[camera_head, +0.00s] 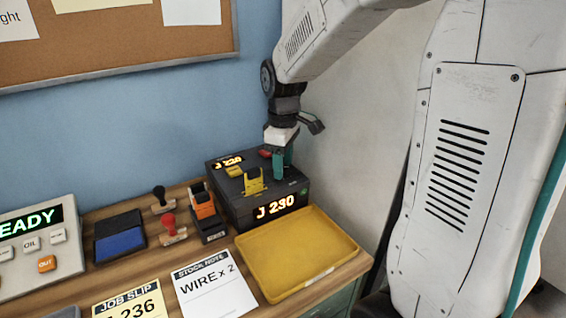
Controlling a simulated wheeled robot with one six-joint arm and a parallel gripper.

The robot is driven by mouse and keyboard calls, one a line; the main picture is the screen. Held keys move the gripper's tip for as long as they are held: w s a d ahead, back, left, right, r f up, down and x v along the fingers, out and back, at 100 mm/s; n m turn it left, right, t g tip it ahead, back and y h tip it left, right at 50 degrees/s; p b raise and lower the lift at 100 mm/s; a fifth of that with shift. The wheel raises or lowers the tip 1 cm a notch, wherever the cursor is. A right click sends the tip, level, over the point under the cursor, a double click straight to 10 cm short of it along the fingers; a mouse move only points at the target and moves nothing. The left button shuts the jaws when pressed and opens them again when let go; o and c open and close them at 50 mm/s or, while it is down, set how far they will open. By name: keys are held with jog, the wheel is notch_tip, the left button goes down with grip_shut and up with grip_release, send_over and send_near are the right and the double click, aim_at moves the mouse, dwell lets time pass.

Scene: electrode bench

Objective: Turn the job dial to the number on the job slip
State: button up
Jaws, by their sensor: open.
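The job slip (127,299) lies on the bench at the bottom, cut off by the picture edge; its readable digits are 236. A dark box (238,205) stands on the bench against the blue wall. Its front display (275,207) glows "J 230", and a smaller display (228,162) glows on its top. Two yellow parts (254,181) and a red part (265,153) are on its top. I cannot tell for sure which part is the job dial. My gripper (281,172) points down at the box's back right, its teal fingers open; contact cannot be told.
A yellow tray (343,249) lies in front of the box. A stock note (213,283) reads "WIRE x 2". An orange-and-black stamp (205,208), hand stamps (170,226), a blue ink pad (120,243) and a READY panel (40,275) stand to the left.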

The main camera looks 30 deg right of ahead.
notch_tip(320, 180, up, 8)
jog(key=shift+f, duration=0.25)
dwell(0.5)
jog(key=shift+s+f+m, duration=0.2)
jog(key=shift+m, duration=0.3)
jog(key=s+a+m, duration=0.3)
jog(key=s, duration=0.8)
jog(key=s+a+m+t, duration=0.1)
jog(key=s+a+m, duration=0.2)
jog(key=s, duration=0.9)
jog(key=shift+s+r, duration=0.2)
jog(key=shift+s, duration=0.1)
